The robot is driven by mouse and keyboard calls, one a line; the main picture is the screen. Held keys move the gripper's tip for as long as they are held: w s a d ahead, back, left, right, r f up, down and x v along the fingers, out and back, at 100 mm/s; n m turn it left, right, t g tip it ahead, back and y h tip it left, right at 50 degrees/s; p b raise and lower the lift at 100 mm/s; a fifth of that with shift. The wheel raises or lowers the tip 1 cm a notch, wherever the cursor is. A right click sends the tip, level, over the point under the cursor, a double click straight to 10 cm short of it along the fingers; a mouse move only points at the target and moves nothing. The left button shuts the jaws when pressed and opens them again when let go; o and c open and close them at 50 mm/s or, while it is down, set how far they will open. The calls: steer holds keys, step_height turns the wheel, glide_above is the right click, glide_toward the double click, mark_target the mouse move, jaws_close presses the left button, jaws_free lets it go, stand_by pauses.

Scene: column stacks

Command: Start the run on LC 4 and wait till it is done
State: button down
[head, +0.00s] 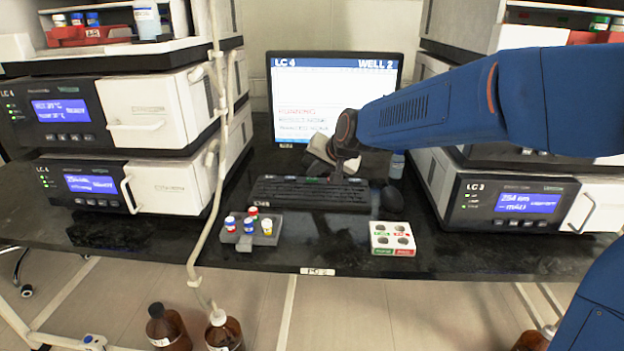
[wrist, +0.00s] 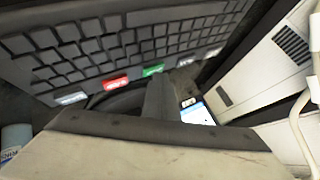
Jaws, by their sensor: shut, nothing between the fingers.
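In the head view the monitor (head: 335,95) stands at the back of the bench, headed "LC 4" and "WELL 2". A red line, probably a running status, sits above blurred lines of text. The black keyboard (head: 310,194) lies in front of it. My gripper (head: 336,176) is shut and empty at the keyboard's back edge; I cannot tell whether it touches a key. In the wrist view a dark finger (wrist: 160,98) is beside the keyboard's row of white, red and green keys (wrist: 153,70). The LC 4 stack (head: 60,110) stands at left, its displays apparently reading ready.
A grey rack (head: 245,240) with several capped vials sits front left of the keyboard. A white block (head: 393,228) with round wells sits front right, near the mouse (head: 392,200). The LC 3 stack (head: 470,205) stands at right. Brown bottles (head: 168,328) stand below the bench.

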mark_target(314, 181)
steer(key=shift+r, duration=0.7)
steer(key=shift+r, duration=2.55)
